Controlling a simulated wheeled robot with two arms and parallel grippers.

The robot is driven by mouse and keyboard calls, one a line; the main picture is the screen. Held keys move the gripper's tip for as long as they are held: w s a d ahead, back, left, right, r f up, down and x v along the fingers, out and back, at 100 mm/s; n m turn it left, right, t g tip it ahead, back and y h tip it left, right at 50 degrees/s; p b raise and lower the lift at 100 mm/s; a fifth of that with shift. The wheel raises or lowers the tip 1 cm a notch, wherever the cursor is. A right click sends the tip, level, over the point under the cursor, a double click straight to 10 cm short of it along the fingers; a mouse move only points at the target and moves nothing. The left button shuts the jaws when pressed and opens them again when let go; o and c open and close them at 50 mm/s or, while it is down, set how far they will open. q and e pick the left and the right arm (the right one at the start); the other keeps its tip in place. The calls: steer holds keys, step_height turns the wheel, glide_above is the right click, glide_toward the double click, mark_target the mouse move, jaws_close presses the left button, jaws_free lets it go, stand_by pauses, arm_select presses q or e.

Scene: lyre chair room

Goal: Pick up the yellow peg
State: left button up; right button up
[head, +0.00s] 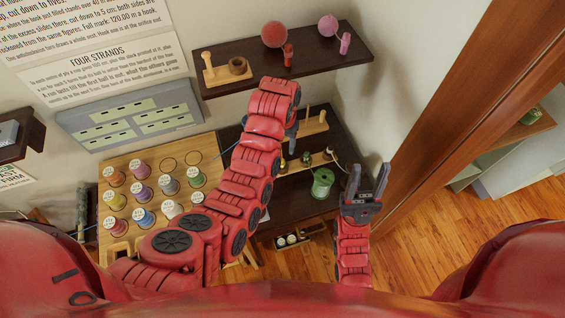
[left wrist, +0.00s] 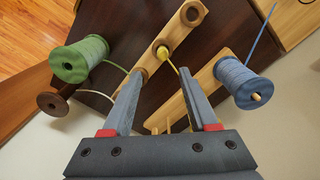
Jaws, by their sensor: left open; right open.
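The yellow peg (left wrist: 162,52) stands in a pale wooden rail (left wrist: 172,45) in the left wrist view, its rounded end towards the camera. My left gripper (left wrist: 162,76) is open and empty, with its fingertips short of the peg and the peg lined up between them. In the head view my left gripper (head: 291,132) is mostly hidden by my own arm, above the dark shelf. The small pegs there are too small to tell apart. My right gripper (head: 369,182) is open and empty, right of the shelf.
A green spool (left wrist: 80,58) and a blue spool (left wrist: 243,82) flank the rail in the left wrist view. The green spool (head: 322,182) also shows in the head view. A wooden board (head: 150,160) with several coloured spools is at left. An upper shelf (head: 285,62) hangs behind.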

arm_select(q)
steer(key=p, duration=0.2)
glide_above(282, 160)
steer(key=f, duration=0.5)
steer(key=shift+s+f, duration=0.1)
steer(key=shift+s, duration=0.2)
steer(key=shift+d+f, duration=0.1)
steer(key=shift+f, duration=0.35)
steer(key=shift+w+f+p, duration=0.1)
steer(key=shift+f+p, duration=0.4)
steer(key=shift+p, duration=0.2)
steer(key=shift+f+p, duration=0.45)
steer(key=shift+f, duration=0.45)
steer(key=shift+w+f+b, duration=0.1)
steer(key=shift+f+b, duration=0.25)
steer(key=shift+f, duration=0.9)
jaws_close()
